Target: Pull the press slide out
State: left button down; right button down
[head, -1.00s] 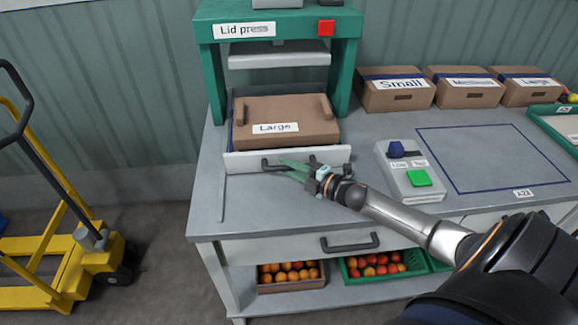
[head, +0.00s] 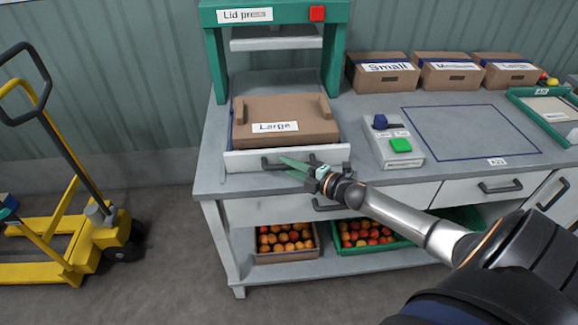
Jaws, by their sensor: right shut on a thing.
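The press slide (head: 240,161) has a pale front panel with a dark handle (head: 274,167). It stands out in front of the green lid press (head: 217,62), with its front close to the bench's front edge. A brown box labelled Large (head: 318,127) rides on the slide, clear of the white press plate (head: 275,44) behind it. My right gripper (head: 292,167) is shut on the slide handle, its greenish fingers partly covering it. My left gripper is out of view.
A control box (head: 404,160) with a blue knob and green button stands right of the slide. Several brown boxes line the wall. A drawer handle (head: 330,205) lies below my gripper. A yellow pallet truck (head: 96,245) stands on the left.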

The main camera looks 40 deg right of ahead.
jog(key=shift+s, duration=0.1)
dwell(0.3)
jog(key=c, duration=0.8)
grip_release()
jog(key=shift+o, duration=0.2)
jog(key=v, duration=1.2)
jog(key=shift+s+r, duration=0.15)
jog(key=shift+s, duration=0.1)
jog(key=s+a+f+m+g, duration=0.2)
jog(key=s+a+f+m, duration=0.2)
jog(key=a, duration=0.4)
jog(key=s+a+f+m+g+h, duration=0.1)
jog(key=s+a+f+m+g, duration=0.1)
jog(key=s+a+f+m, duration=0.3)
jog(key=s+a+f+m+g, duration=0.3)
jog(key=a+f+m, duration=0.3)
jog(key=a, duration=0.5)
jog(key=shift+s+a+f+m+h, duration=0.35)
jog(key=shift+s+m, duration=0.35)
jog(key=shift+m, duration=0.4)
